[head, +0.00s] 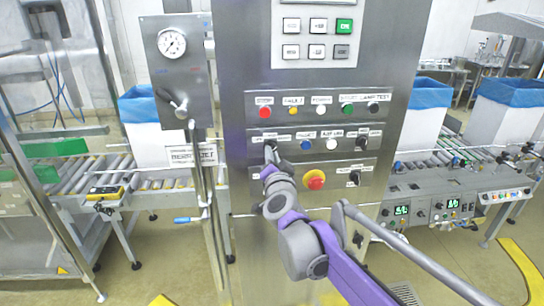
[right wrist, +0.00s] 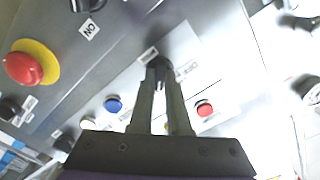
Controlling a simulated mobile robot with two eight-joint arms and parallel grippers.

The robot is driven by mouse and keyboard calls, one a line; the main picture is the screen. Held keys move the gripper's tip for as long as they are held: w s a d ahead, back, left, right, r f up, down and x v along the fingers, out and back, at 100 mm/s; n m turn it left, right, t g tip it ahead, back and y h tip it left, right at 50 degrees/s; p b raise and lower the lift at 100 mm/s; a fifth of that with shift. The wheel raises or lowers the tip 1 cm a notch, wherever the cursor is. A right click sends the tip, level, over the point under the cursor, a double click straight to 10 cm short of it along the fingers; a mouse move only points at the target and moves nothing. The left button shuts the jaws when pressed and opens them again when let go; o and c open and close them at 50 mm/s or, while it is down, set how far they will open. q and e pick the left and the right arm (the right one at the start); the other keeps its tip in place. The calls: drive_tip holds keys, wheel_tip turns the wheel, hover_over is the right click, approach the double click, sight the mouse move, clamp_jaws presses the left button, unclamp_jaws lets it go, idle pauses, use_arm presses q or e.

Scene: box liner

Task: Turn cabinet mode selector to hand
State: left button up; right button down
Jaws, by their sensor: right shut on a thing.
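The steel cabinet (head: 240,100) stands in the middle of the head view with rows of labelled buttons and black selectors. My right gripper (head: 271,152) is at the left end of its second control row. In the right wrist view my right gripper (right wrist: 160,75) has both fingers closed on a black selector knob (right wrist: 158,62) on the panel. The fingers hide much of the knob, so I cannot read its position. The label beside it is too small to read. My left gripper is not in view.
A red emergency stop (head: 315,180) on a yellow ring sits below right of the gripper. A blue button (head: 306,145) is just right of the knob. A gauge panel (head: 178,65) with a lever stands left. Roller conveyors (head: 60,178) with blue-lined boxes flank the cabinet.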

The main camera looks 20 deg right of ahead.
use_arm(q)
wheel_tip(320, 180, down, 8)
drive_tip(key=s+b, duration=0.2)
drive_tip(key=b, duration=0.4)
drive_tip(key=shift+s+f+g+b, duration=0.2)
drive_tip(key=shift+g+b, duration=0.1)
use_arm(e)
drive_tip(key=shift+d+n, duration=0.1)
drive_tip(key=shift+n, duration=4.2)
drive_tip(key=c, duration=0.9)
unclamp_jaws()
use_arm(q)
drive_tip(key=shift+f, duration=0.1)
use_arm(e)
drive_tip(key=shift+s, duration=0.15)
use_arm(q)
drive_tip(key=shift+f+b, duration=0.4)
drive_tip(key=shift+b, duration=0.1)
use_arm(e)
drive_tip(key=v, duration=1)
drive_tip(key=shift+s, duration=0.35)
